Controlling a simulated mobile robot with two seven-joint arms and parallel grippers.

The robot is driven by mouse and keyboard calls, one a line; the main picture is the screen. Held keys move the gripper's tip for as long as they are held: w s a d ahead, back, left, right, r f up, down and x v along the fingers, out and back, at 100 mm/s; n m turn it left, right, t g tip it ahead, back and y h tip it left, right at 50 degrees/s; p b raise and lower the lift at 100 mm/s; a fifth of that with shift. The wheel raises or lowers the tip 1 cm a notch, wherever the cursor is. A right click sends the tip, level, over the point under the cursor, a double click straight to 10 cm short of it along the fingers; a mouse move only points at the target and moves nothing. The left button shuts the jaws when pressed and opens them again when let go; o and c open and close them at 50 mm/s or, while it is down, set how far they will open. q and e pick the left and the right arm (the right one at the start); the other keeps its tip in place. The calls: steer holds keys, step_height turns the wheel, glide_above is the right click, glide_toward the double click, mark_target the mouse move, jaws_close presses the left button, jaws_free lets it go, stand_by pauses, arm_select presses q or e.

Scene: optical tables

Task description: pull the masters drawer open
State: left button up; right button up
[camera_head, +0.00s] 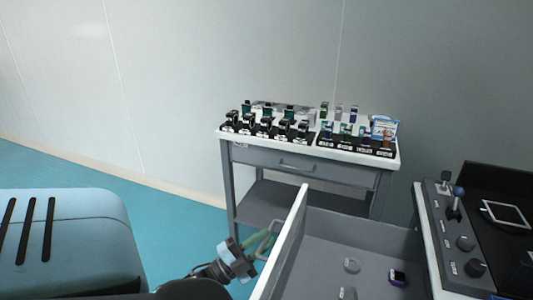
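A grey drawer (325,251) stands pulled out at the bottom centre-right, its pale front panel (286,243) facing left. A loop handle (273,232) sits on the front panel. My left gripper (258,243) comes in from the lower left with its fingers at this handle. The view is too small to tell whether the fingers are closed on it. No label naming the masters drawer is readable. My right gripper is out of view.
A grey cart (300,164) with a shut drawer stands behind, its white top carrying several black-based devices (265,127). A black control panel (461,240) with a joystick and knobs is at the right. Teal floor (170,222) is clear at the left.

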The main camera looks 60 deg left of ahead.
arm_select(q)
steer(key=v, duration=0.6)
steer(key=shift+s, duration=0.15)
stand_by(0.4)
